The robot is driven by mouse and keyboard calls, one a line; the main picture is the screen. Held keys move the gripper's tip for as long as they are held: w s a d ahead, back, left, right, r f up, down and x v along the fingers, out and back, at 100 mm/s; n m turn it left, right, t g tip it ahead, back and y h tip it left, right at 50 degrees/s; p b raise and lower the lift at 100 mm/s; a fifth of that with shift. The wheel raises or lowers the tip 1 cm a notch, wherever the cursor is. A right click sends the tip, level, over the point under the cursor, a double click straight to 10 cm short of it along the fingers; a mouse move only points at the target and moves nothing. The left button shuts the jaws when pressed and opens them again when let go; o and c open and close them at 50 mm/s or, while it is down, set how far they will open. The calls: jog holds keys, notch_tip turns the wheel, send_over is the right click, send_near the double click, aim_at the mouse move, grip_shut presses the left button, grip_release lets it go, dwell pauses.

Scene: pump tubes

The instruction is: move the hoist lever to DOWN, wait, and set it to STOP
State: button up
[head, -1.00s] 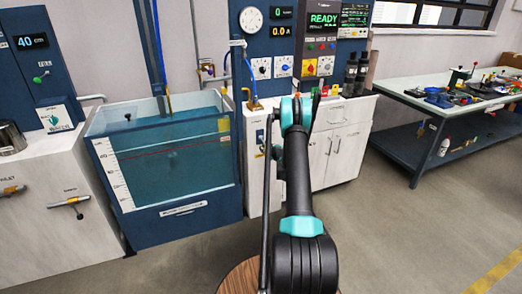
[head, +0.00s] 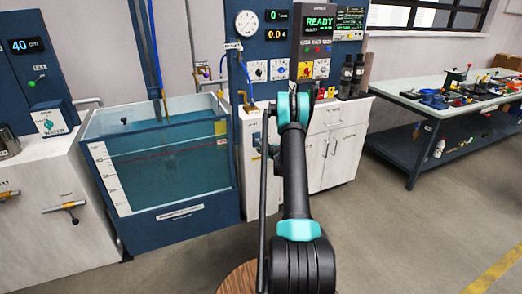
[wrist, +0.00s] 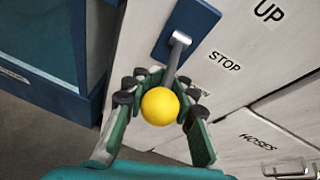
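The hoist lever is a grey rod (wrist: 176,52) with a yellow ball knob (wrist: 160,106). It stands out from a blue plate (wrist: 196,18) on a white cabinet front, beside the labels UP, STOP and a partly hidden DOWN. The rod's base is level with STOP, and the knob is lower in the wrist view; its exact setting is hard to tell. My gripper (wrist: 162,78) has its green fingers on either side of the knob, with gaps visible, so it looks open around it. In the head view my arm hides most of the lever and gripper.
A glass water tank (head: 165,208) stands left of the lever cabinet. A wall panel with a READY screen (head: 319,22) is above the cabinet. A workbench (head: 403,92) with tools is at right. The grey floor in front is clear.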

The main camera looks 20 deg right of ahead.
jog(key=o, duration=0.5)
jog(key=shift+s+r, duration=0.1)
jog(key=v, duration=1.2)
